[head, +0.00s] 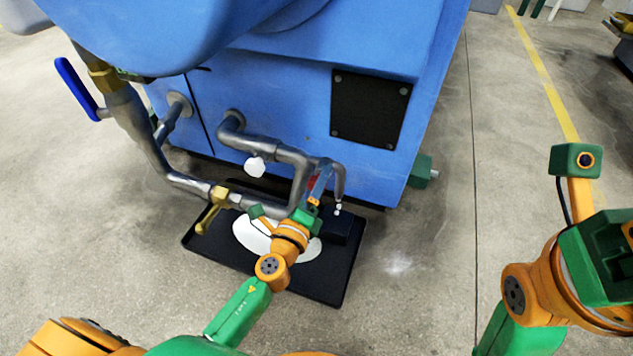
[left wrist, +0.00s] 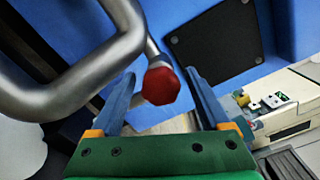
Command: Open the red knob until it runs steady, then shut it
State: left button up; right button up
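The red knob (left wrist: 160,85) shows in the left wrist view, on a short stem by the grey pipe. In the head view only a bit of red (head: 313,182) shows beside my left gripper (head: 319,186). My left gripper (left wrist: 160,76) is open, with one blue finger on each side of the knob and gaps between them. The spout (head: 339,180) bends down just right of the gripper, with separate white drops (head: 338,208) under it. My right arm is at the right edge; its fingers do not show.
A black tray (head: 200,239) with a white puddle (head: 250,236) lies under the pipes. A yellow-handled valve (head: 210,218), a white knob (head: 255,167) and a blue lever (head: 77,88) are on the pipework. The blue machine (head: 290,100) stands behind.

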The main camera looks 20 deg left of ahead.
pick_arm(q)
jog(key=s, duration=0.7)
jog(key=shift+a+b, duration=0.15)
jog(key=shift+b, duration=0.25)
